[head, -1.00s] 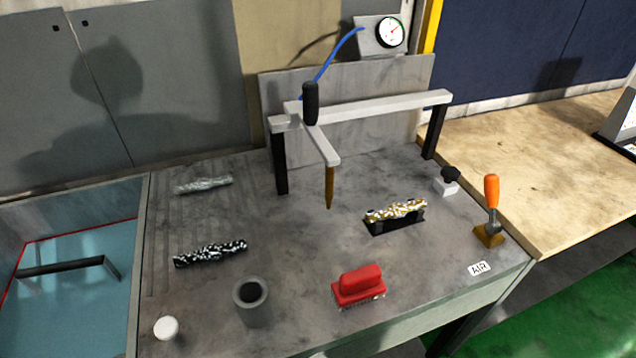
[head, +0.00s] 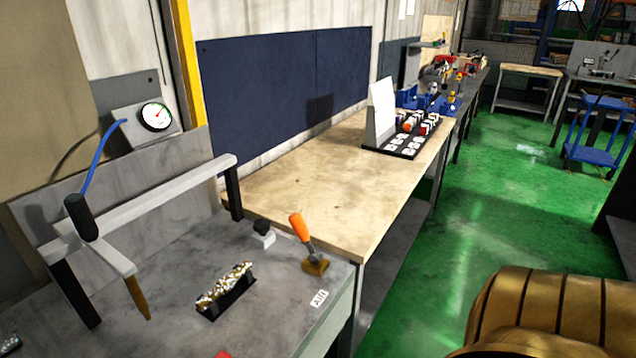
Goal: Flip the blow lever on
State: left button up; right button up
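The lever with the orange handle (head: 300,228) stands on a brass-coloured base (head: 315,267) near the right edge of the grey machine table, behind the AIR label (head: 319,298). Its handle points up and leans a little to the left in the picture. A round pressure gauge (head: 156,116) with a blue hose (head: 97,160) is mounted on the back at the left. Neither gripper shows in the head view. A large brown-gold ribbed shape at the lower right may be part of my own arm.
A speckled workpiece (head: 224,286) lies in a black cradle on the grey table. A small white block with a black knob (head: 263,235) sits left of the lever. A wooden bench (head: 330,190) adjoins on the right, with a black tray (head: 403,143) farther back. Green floor (head: 440,240) is open beyond.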

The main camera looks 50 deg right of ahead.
aim_at(298, 225)
jog(key=z, duration=1.5)
